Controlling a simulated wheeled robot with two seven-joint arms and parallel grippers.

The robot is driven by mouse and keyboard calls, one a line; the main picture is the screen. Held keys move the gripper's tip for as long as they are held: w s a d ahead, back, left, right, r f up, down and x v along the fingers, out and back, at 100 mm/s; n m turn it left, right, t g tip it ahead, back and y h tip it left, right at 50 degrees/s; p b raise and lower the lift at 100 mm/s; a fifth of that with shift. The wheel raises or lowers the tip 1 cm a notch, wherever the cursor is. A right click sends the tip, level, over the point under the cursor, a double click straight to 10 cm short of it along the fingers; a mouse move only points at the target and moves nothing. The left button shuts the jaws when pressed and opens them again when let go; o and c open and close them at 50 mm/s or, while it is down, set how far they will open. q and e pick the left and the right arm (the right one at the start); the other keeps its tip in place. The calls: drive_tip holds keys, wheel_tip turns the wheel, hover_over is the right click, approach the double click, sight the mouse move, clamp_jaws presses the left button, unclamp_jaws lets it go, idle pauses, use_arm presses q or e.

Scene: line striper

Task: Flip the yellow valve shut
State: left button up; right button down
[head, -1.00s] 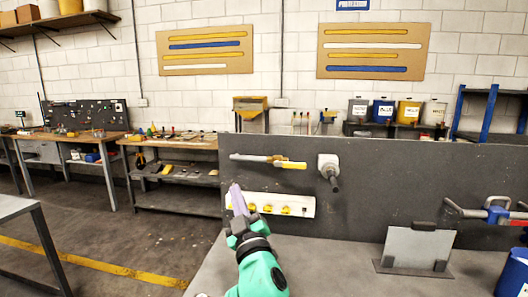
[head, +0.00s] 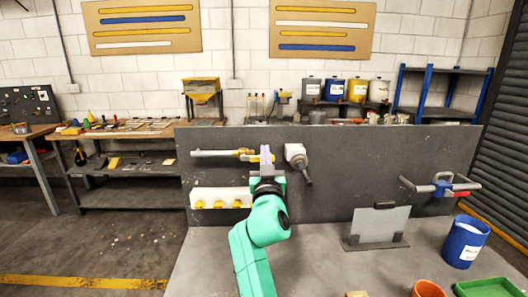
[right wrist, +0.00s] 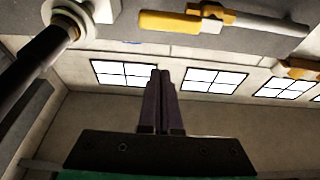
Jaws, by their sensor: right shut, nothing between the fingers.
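The yellow valve (head: 243,155) sits on a pale horizontal pipe (head: 210,153) on the dark upright panel. Its yellow lever (right wrist: 170,22) shows at the top of the right wrist view, lying roughly in line with the pipe. My right gripper (head: 266,155) is shut and empty, fingers pointing up. In the head view it stands in front of the lever's right end and hides part of it. In the right wrist view the fingertips (right wrist: 160,75) appear below the lever, with a visible gap in the picture. I cannot tell whether they touch. My left gripper is not in view.
A grey fitting with a dark handle (head: 299,160) juts from the panel just right of the gripper. A white strip with yellow knobs (head: 220,198) is below the valve. A grey plate on a stand (head: 378,228) and a blue bucket (head: 464,242) stand on the bench at right.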

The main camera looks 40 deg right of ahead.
sight(258, 159)
drive_tip(key=w+d+f, duration=0.2)
drive_tip(key=w, duration=0.1)
drive_tip(key=shift+d+f+b, duration=0.25)
drive_tip(key=shift+f+b, duration=0.05)
drive_tip(key=shift+b, duration=0.05)
drive_tip(key=shift+d, duration=0.1)
